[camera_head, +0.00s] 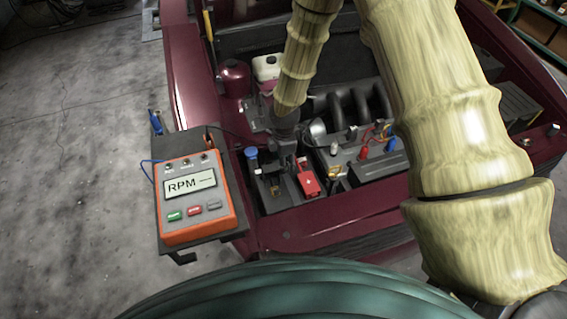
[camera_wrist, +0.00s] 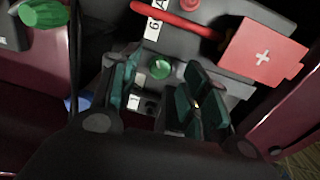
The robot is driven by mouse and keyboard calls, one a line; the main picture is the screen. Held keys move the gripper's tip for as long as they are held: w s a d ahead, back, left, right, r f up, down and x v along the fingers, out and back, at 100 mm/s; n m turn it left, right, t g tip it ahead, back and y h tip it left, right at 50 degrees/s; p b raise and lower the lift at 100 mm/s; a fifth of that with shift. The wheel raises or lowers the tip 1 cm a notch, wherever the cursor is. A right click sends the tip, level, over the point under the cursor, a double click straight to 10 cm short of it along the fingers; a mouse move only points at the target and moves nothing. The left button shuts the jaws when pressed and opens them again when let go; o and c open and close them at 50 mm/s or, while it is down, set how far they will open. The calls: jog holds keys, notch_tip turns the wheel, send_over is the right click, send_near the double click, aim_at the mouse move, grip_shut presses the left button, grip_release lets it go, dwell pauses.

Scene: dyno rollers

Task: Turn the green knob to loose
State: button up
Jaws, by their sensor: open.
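In the wrist view a small round green knob (camera_wrist: 160,68) sits on a dark housing, between and just beyond the fingertips of my gripper (camera_wrist: 160,92). The dark green fingers are apart with nothing between them, and no contact with the knob shows. A larger ridged green piece (camera_wrist: 43,13) is at the upper left, away from the fingers; I cannot tell which of the two is the task's knob. In the head view my gripper (camera_head: 286,150) points down into the engine bay, and I cannot make out the round knob there.
A red cover with a white plus (camera_wrist: 262,55) and a red cable (camera_wrist: 180,18) lie close beyond the fingers. In the head view an orange RPM meter (camera_head: 198,200) stands left of a blue cap (camera_head: 251,153). The maroon body edge (camera_head: 320,222) borders the bay.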

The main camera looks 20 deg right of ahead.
notch_tip(320, 180, up, 10)
jog(key=shift+s, duration=0.2)
dwell(0.5)
